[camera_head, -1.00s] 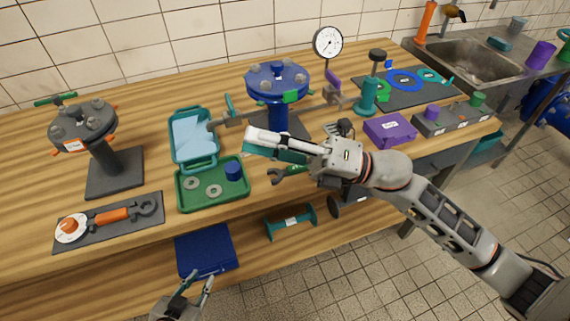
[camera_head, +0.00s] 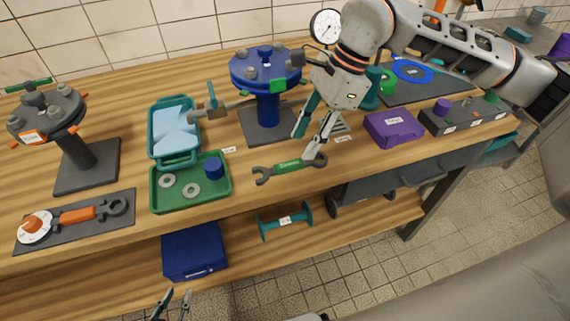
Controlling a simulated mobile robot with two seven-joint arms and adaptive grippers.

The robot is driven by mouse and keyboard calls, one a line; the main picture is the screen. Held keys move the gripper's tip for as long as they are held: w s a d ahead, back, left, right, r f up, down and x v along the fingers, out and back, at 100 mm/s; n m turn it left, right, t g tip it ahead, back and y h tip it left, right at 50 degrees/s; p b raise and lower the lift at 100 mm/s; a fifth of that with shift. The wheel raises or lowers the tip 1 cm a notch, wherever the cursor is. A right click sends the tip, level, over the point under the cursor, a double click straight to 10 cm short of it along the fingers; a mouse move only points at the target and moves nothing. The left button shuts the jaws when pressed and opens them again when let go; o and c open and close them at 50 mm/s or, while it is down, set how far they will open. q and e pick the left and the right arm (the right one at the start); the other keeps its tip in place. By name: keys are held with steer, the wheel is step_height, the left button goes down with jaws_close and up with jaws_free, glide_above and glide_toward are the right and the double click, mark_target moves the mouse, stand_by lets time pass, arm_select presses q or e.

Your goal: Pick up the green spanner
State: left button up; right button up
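The green spanner (camera_head: 288,168), with grey jaw ends and a green handle, lies flat on the wooden bench near its front edge, right of the green tray. My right gripper (camera_head: 308,148) points down just above the spanner, toward its right half. Its two fingers are spread apart with nothing between them. Whether a fingertip touches the spanner I cannot tell. My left gripper (camera_head: 174,302) is low at the bottom edge, in front of the bench, partly cut off by the frame. Its fingers are apart and empty.
The green tray (camera_head: 154,203) with washers and a blue cylinder sits left of the spanner. The blue flanged pump stand (camera_head: 268,105) rises behind it. A purple box (camera_head: 394,128) stands to the right. A blue case (camera_head: 195,252) and teal spool (camera_head: 285,220) are on the lower shelf.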

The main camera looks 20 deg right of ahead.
mark_target(290, 164)
steer(key=x, duration=0.7)
steer(key=shift+w+f, duration=0.2)
steer(key=shift+w, duration=0.15)
jaws_close()
